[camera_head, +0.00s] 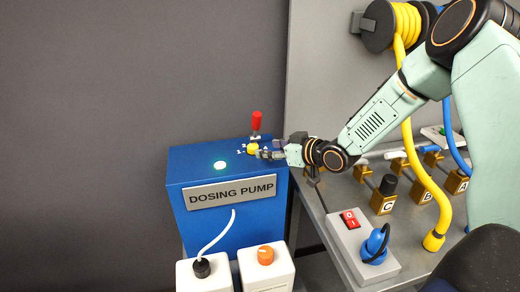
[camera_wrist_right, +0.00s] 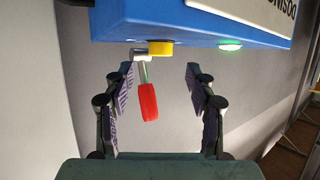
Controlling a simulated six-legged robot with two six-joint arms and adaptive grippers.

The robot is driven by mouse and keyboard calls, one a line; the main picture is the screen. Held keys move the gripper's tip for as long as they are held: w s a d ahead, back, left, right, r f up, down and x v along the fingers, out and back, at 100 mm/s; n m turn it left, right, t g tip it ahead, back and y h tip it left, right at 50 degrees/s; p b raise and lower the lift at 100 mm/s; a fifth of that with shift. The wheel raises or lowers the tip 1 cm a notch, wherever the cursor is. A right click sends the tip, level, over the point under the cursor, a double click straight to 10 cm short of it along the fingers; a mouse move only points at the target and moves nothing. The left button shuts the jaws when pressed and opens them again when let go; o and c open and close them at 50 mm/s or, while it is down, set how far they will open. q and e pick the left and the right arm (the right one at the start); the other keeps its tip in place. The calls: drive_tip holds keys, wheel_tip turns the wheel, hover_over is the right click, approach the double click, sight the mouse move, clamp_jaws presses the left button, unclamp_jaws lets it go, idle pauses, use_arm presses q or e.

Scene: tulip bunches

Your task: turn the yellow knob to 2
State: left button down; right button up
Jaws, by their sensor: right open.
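The yellow knob (camera_head: 253,149) sits on top of the blue dosing pump (camera_head: 190,170), with small pale marks around it too small to read. A red-handled lever (camera_head: 257,121) stands up close behind the knob. My right gripper (camera_head: 267,154) is at the right side of the knob, level with the pump top. In the right wrist view, my right gripper (camera_wrist_right: 160,78) is open and empty. The knob (camera_wrist_right: 160,48) lies just beyond the fingertips, between them in the picture, and the red handle (camera_wrist_right: 148,102) shows between the fingers. My left gripper is out of view.
A green light (camera_head: 220,165) glows on the pump top. White containers (camera_head: 265,275) stand in front. To the right, a bench holds a grey switch box (camera_head: 350,240), brass valves (camera_head: 384,196) and a yellow hose (camera_head: 420,165). The space left of the pump is clear.

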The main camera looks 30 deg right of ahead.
sight(257, 148)
drive_tip(key=x, duration=0.5)
drive_tip(key=shift+s+f, duration=0.1)
drive_tip(key=shift+w+a, duration=0.1)
drive_tip(key=shift+w, duration=0.25)
drive_tip(key=shift+c, duration=0.2)
drive_tip(key=shift+w+f, duration=0.1)
drive_tip(key=shift+c, duration=1.4)
drive_tip(key=shift+s, duration=0.3)
drive_tip(key=c, duration=0.3)
drive_tip(key=shift+r, duration=0.25)
drive_tip(key=c, duration=0.5)
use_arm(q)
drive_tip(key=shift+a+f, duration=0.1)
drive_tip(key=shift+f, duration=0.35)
